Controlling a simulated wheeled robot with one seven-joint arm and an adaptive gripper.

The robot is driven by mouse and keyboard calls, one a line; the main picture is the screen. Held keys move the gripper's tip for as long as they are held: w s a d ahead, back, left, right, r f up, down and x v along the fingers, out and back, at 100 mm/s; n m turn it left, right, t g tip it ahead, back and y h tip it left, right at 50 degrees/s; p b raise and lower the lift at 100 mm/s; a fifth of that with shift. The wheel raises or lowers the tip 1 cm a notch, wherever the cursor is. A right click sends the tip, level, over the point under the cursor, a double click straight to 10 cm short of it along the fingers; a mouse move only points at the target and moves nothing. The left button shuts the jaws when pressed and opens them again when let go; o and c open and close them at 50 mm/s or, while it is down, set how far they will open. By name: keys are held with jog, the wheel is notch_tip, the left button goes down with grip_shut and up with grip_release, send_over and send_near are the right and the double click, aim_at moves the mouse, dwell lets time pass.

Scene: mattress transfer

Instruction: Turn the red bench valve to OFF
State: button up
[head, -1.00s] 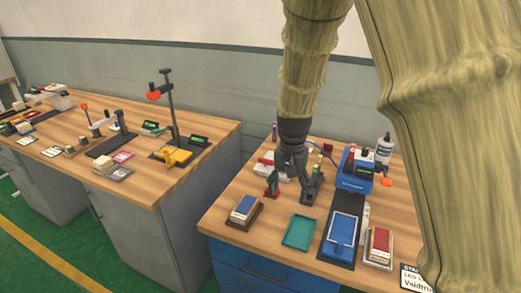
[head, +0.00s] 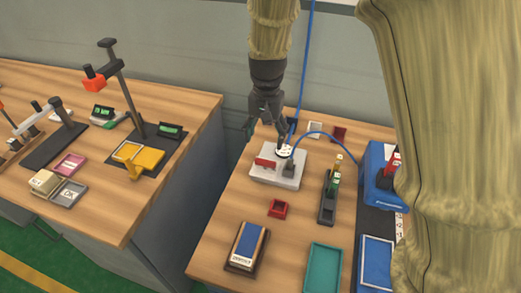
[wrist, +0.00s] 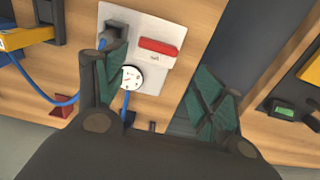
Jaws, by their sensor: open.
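The red bench valve handle (head: 265,163) lies on a pale grey plate (head: 288,182) near the back left of the right bench. A white round gauge (head: 284,151) and a dark fitting with a blue hose are on the same plate. In the wrist view the red handle (wrist: 158,47) lies across the plate beyond my fingers, with the gauge (wrist: 132,77) nearer. My gripper (head: 267,132) is above the far side of the plate. It also shows in the wrist view (wrist: 157,98), open and empty, fingers wide apart and clear of the handle. No OFF mark is legible.
A small red bin (head: 278,209), a blue-topped block (head: 247,247), a teal tray (head: 324,268) and a dark stand (head: 328,205) are nearby. A blue machine (head: 378,178) stands at right. The blue hose (head: 306,70) rises beside my gripper. A gap separates the two benches.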

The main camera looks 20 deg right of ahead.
aim_at(265, 160)
notch_tip(265, 160, down, 8)
jog(key=shift+w+f+p, duration=0.1)
jog(key=shift+w+p, duration=0.05)
jog(key=shift+p, duration=0.25)
jog(key=shift+s+f, duration=0.2)
jog(key=shift+s, duration=0.3)
jog(key=shift+s+r, duration=0.15)
jog(key=shift+s, duration=0.3)
jog(key=shift+w+f, duration=0.5)
jog(key=shift+w, duration=0.05)
jog(key=shift+s+r, duration=0.15)
jog(key=shift+r, duration=0.1)
jog(key=c, duration=0.7)
